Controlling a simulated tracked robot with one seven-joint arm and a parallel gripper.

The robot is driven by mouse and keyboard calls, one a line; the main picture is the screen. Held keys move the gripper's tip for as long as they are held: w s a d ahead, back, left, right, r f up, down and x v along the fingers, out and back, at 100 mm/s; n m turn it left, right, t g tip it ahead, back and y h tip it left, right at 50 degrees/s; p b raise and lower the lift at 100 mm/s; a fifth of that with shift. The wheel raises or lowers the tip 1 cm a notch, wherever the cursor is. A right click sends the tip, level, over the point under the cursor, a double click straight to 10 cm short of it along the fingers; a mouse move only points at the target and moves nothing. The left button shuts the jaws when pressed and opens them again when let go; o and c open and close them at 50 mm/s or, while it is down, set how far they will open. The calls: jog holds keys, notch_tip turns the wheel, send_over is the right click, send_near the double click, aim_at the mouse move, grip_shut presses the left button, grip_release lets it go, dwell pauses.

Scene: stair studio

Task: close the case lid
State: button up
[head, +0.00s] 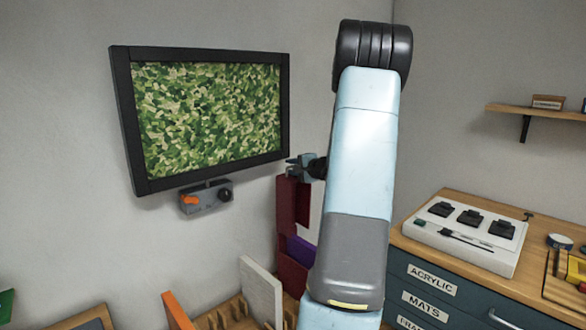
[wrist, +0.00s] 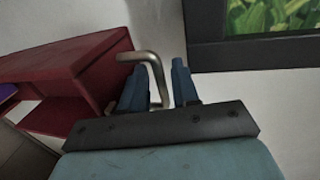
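A dark red, box-like piece (head: 292,205) stands upright against the wall below the screen's right edge. In the wrist view it shows as a red body (wrist: 60,72) with an open, hollow side. I cannot tell for sure whether it is the case or its lid. A bent metal rod, like a handle (wrist: 152,62), reaches from its edge to between my fingers. My gripper (head: 294,166) is beside the top of the red piece. In the wrist view its blue fingers (wrist: 160,88) stand apart on either side of the rod, with no clear contact.
A framed screen with a camouflage pattern (head: 208,118) hangs close left of my gripper, with a grey box (head: 205,198) under it. A white panel (head: 260,290) and an orange panel (head: 177,312) stand below. A drawer cabinet (head: 440,287) stands at right.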

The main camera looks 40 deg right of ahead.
jog(key=shift+c, duration=0.4)
grip_shut()
jog(key=shift+s, duration=0.15)
